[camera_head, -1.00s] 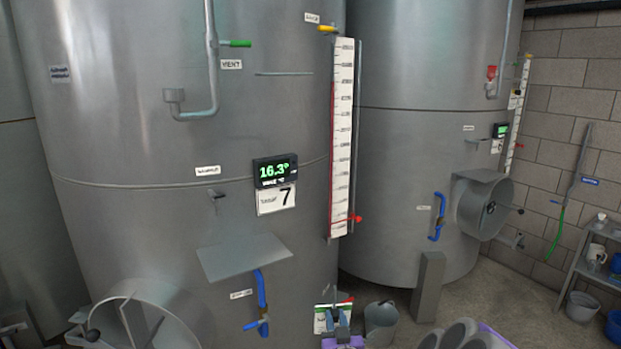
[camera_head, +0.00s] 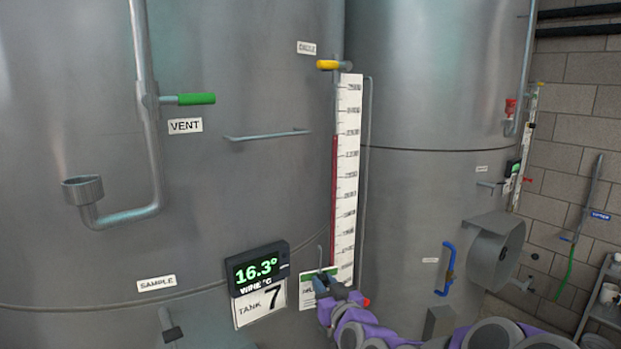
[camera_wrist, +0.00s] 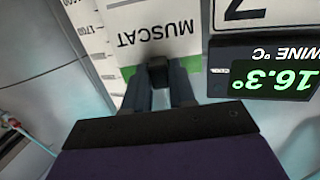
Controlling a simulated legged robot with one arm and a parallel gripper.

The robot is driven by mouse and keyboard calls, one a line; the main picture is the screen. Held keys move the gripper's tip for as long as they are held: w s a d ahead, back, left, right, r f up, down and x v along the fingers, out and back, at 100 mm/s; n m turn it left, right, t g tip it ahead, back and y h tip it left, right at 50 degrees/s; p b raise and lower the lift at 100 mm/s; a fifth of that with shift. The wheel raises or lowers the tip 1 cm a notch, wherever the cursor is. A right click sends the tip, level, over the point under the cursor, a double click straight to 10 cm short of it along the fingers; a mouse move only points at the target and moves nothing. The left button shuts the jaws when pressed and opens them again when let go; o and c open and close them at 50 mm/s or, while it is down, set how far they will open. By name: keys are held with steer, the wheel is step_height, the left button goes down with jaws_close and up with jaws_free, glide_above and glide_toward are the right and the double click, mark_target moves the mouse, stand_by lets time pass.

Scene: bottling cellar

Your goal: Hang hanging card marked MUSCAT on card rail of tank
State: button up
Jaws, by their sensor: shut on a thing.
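The hanging card marked MUSCAT (camera_wrist: 155,30) is white with a green band and shows upside down in the wrist view. My gripper (camera_wrist: 158,72) is shut on the card at its green band. In the head view the card (camera_head: 308,291) is partly hidden behind my gripper (camera_head: 328,284), and a thin hook stands up above it. They are in front of the tank, right of the TANK 7 plate and by the foot of the level scale. The card rail (camera_head: 267,135), a thin horizontal bar on the tank (camera_head: 240,200), is higher up and apart from the card.
The level scale (camera_head: 347,180) with its yellow valve (camera_head: 327,65) stands right of the rail. The temperature display (camera_head: 258,268) is left of my gripper. A green-handled vent pipe (camera_head: 190,99) sticks out left of the rail. The tank face around the rail is clear.

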steer(key=s+a+r+y+p, duration=0.1)
steer(key=r+p, duration=0.1)
steer(key=r, duration=0.4)
steer(key=s+a+r+n+g+p, duration=0.1)
steer(key=r+p, duration=0.1)
steer(key=r, duration=0.5)
steer(key=s+a+r+n+y+p, duration=0.1)
steer(key=r+p, duration=0.1)
steer(key=r, duration=0.4)
steer(key=shift+s+a+r+g+y+p, duration=0.15)
steer(key=shift+s+r+g+y+p, duration=0.15)
steer(key=shift+s, duration=0.1)
jaws_close()
steer(key=s+r+n+g+y+p, duration=0.1)
steer(key=s+r+p, duration=0.3)
steer(key=r, duration=0.8)
steer(key=shift+s+a+y+p, duration=0.15)
steer(key=shift+s+y+p, duration=0.2)
steer(key=shift+s, duration=0.4)
jaws_free()
steer(key=p+x, duration=0.7)
steer(key=x, duration=0.2)
steer(key=shift+r, duration=0.3)
steer(key=shift+f+b, duration=1.05)
steer(key=shift+f, duration=0.45)
jaws_close()
steer(key=o, duration=1)
jaws_free()
